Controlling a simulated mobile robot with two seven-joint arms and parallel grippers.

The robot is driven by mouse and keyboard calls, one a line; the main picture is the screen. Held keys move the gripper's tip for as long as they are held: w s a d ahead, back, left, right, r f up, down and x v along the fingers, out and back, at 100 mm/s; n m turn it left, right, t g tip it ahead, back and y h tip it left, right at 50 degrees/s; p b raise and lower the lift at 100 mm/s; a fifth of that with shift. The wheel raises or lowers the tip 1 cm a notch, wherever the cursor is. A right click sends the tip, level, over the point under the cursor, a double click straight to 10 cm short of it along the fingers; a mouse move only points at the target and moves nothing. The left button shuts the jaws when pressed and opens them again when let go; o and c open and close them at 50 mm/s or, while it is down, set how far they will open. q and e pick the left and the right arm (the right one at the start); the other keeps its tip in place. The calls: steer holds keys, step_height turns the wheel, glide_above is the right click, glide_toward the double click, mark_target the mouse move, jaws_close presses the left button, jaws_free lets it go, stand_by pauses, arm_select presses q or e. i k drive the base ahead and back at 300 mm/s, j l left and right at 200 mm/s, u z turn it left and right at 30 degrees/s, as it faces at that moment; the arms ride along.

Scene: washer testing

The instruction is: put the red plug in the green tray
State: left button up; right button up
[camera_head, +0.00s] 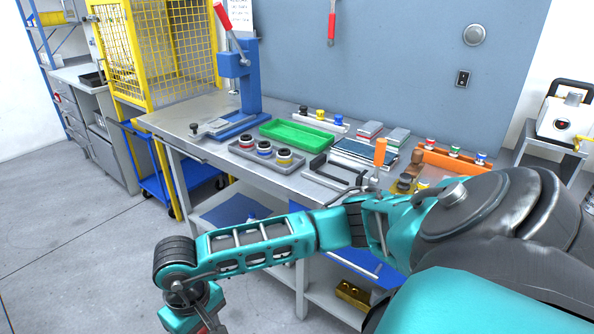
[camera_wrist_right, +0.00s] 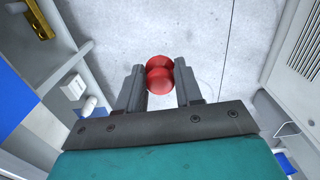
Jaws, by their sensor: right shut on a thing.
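The red plug (camera_wrist_right: 158,80), with two rounded red parts, is between the fingertips of my right gripper (camera_wrist_right: 160,84) in the right wrist view. The gripper is shut on it, with grey floor behind. In the head view my right arm reaches in from the right, and its hand hangs at the bottom edge, in front of the bench and below its top. Its fingers are mostly cut off there. The green tray (camera_head: 296,136) lies empty on the bench, farther back and to the right of that hand. My left gripper is not in view.
On the bench (camera_head: 205,148), a grey tray (camera_head: 237,149) of ringed round parts sits in front of the green tray. A blue press (camera_head: 236,75) stands to its left. An orange rack (camera_head: 452,163) with several plugs is at right. My arm crosses the bench's front.

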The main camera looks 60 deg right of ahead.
mark_target(296, 137)
steer(key=i+j+z, duration=0.2)
steer(key=i+z, duration=0.2)
steer(key=i+j+z, duration=0.4)
steer(key=i, duration=0.15)
steer(key=i+j+z, duration=0.45)
steer(key=k+l, duration=0.05)
